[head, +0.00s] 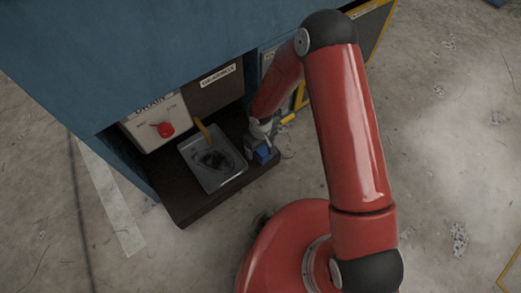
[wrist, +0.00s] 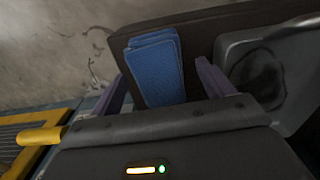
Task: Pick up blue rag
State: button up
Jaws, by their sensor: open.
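The blue rag (wrist: 155,68) is a folded rectangle on the dark shelf, close to its edge. In the head view the rag (head: 263,154) shows as a small blue patch, partly covered by my gripper. My gripper (wrist: 162,85) is open, with one purple finger on each side of the rag in the wrist view. The rag shows between the fingers. I cannot tell how far above the shelf the fingertips are, or whether they touch the rag.
A metal tray (head: 234,181) with a dark stain and a yellow-handled tool (head: 203,132) sits beside the rag on the dark shelf (head: 190,211). A drain panel with a red knob (head: 166,130) stands behind. The blue cabinet (head: 120,50) rises above. Concrete floor lies in front.

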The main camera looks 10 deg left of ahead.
jog(key=shift+f, duration=0.9)
jog(key=c, duration=1.1)
jog(key=shift+r, duration=0.1)
jog(key=shift+r, duration=0.1)
notch_tip(320, 180, up, 20)
jog(key=p, duration=0.4)
